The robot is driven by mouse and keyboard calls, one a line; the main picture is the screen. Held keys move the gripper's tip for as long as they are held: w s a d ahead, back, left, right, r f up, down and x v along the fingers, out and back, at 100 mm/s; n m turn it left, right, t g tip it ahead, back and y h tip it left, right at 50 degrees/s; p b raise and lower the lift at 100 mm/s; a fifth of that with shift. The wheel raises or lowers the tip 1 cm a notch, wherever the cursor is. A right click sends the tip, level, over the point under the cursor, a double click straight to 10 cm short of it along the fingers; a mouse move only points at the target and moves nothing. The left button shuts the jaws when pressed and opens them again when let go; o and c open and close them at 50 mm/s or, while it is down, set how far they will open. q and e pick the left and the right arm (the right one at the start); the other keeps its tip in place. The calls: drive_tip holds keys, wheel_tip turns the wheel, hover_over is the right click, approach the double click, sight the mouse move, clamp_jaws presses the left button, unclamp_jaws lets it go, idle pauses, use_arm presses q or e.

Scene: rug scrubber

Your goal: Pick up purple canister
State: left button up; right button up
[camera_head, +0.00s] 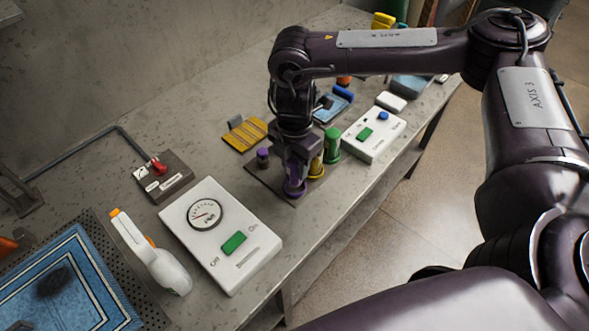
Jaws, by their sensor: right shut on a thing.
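A yellow canister (316,168) and a green canister (332,145) stand just to the right. My left gripper is not in view.
A white gauge box (220,232), spray bottle (150,255) and blue rug (65,285) are at the lower left. A white button box (374,135) is right. A red-switch panel (162,177) is left.

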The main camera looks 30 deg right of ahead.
wheel_tip(320, 180, up, 18)
drive_tip(key=p, duration=0.2)
drive_tip(key=shift+f, duration=0.25)
drive_tip(key=o, duration=0.3)
drive_tip(key=shift+c, duration=0.9)
